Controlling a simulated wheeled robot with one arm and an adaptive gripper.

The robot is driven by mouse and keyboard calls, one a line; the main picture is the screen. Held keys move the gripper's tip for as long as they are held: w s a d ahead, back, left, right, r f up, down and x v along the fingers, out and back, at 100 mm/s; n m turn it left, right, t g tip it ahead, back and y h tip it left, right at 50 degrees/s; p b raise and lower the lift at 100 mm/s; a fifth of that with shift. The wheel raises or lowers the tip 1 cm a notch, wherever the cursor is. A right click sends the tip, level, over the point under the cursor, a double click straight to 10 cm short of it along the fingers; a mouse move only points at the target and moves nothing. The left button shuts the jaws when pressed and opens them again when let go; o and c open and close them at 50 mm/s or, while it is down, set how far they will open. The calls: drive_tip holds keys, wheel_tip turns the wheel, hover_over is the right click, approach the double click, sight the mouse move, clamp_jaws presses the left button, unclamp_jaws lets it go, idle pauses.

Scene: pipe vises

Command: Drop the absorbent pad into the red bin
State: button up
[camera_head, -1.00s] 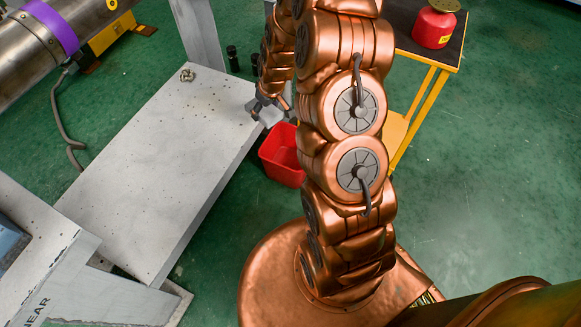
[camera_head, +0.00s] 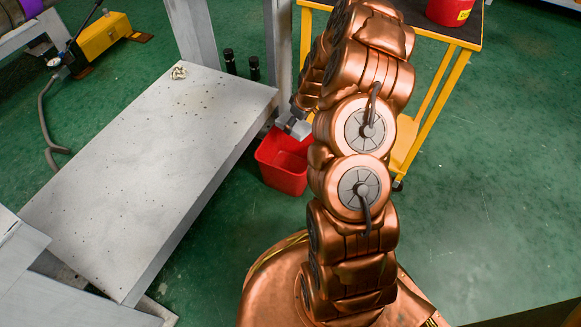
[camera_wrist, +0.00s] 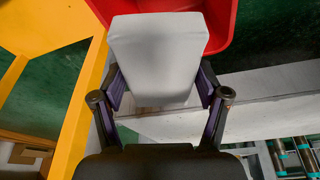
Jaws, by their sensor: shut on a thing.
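The absorbent pad is a pale grey rounded block. In the wrist view the pad (camera_wrist: 158,45) is held between the two fingers of my gripper (camera_wrist: 160,92), which is shut on its sides. In the head view the pad (camera_head: 295,126) shows above the far rim of the red bin, and my gripper (camera_head: 293,112) is partly hidden by my copper arm. The red bin (camera_head: 282,170) stands open on the green floor. In the wrist view part of the red bin (camera_wrist: 222,25) shows behind the pad. The bin's inside is only partly visible.
A low grey platform (camera_head: 150,150) lies left of the bin, with a small pale item (camera_head: 179,72) on it. A yellow-framed cart (camera_head: 428,105) stands right of the bin, carrying a red container (camera_head: 450,10). Two black cylinders (camera_head: 241,64) stand behind. Open green floor lies at right.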

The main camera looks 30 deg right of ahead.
wheel_tip(320, 180, down, 6)
drive_tip(key=shift+r+b, duration=0.1)
drive_tip(key=shift+b, duration=1)
drive_tip(key=o, duration=1.1)
drive_tip(key=shift+o, duration=0.2)
drive_tip(key=shift+r, duration=0.15)
drive_tip(key=v, duration=1.1)
drive_tip(key=shift+s+r, duration=0.15)
drive_tip(key=shift+r, duration=0.2)
